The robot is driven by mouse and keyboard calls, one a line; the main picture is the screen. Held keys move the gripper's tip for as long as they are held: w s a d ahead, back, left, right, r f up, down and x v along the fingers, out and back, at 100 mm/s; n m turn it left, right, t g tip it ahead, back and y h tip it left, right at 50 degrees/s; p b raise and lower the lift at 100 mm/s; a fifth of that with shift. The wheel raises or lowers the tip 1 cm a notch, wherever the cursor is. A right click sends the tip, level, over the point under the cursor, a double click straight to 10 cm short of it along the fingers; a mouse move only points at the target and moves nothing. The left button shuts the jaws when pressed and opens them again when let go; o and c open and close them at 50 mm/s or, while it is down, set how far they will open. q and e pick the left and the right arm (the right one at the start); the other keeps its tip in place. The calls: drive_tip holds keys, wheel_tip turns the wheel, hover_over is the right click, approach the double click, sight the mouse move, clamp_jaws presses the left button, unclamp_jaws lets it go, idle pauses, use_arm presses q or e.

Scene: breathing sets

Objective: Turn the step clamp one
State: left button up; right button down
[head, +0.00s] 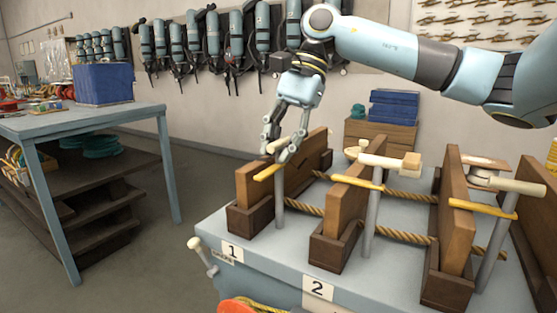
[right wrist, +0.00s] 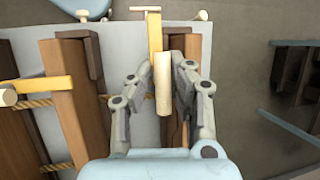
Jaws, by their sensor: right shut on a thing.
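Step clamp one has a grey post (head: 280,190) and a yellow bar (head: 267,173) beside a brown wooden board (head: 248,186), behind the label 1 (head: 232,252). My right gripper (head: 276,150) reaches down over the top of this clamp. In the right wrist view, its fingers (right wrist: 158,92) are shut on the pale handle (right wrist: 163,80), one finger on each side. The yellow bar (right wrist: 154,32) runs beyond the handle there. The fingers hide part of the handle in the head view. My left gripper is not in view.
A second clamp (head: 372,185) with a pale handle stands to the right, behind label 2 (head: 317,290), and a third (head: 482,208) further right. Ropes (head: 402,195) run between the boards. A pale lever (head: 201,255) sticks out from the bench's left side. A blue table (head: 120,112) stands at left.

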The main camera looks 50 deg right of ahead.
drive_tip(key=shift+w+d+r, duration=0.1)
drive_tip(key=shift+w+r, duration=0.1)
drive_tip(key=shift+r, duration=0.05)
drive_tip(key=c, duration=1.6)
unclamp_jaws()
drive_tip(key=o, duration=0.3)
drive_tip(key=shift+w+f, duration=0.1)
drive_tip(key=shift+f, duration=0.1)
drive_tip(key=shift+r, duration=0.1)
drive_tip(key=v, duration=1.2)
